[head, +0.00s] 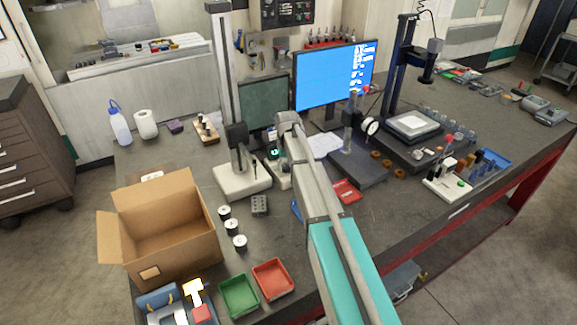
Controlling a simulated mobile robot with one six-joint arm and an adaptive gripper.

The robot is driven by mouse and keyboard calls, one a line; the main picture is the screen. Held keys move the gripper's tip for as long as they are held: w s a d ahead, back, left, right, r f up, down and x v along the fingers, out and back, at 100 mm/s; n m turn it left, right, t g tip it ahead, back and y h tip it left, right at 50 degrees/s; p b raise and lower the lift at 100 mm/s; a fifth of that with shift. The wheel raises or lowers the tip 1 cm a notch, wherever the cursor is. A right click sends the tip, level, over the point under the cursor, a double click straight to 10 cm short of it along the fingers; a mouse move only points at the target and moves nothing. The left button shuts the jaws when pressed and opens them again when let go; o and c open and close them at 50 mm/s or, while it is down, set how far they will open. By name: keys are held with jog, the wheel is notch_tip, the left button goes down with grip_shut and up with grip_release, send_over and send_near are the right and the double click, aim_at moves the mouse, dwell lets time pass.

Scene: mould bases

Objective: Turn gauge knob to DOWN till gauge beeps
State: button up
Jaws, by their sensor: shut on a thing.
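A height gauge stands left of centre on the bench, with a pale base (240,183), a tall grey column (222,65) and a black slider (236,134). My arm reaches in from the lower right, and its far end is just right of the gauge.
A blue-screened monitor (330,78) stands behind my arm. A dial gauge stand (362,165) is to the right. An open cardboard box (165,235), black-and-white cylinders (232,227), a green tray (239,296) and a red tray (273,279) lie to the left and front.

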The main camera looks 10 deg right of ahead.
jog(key=shift+w, duration=0.2)
jog(key=o, duration=1.1)
jog(key=shift+o, duration=0.2)
jog(key=shift+s, duration=0.1)
jog(key=s, duration=2.9)
jog(key=shift+s+d, duration=0.15)
jog(key=shift+d, duration=0.15)
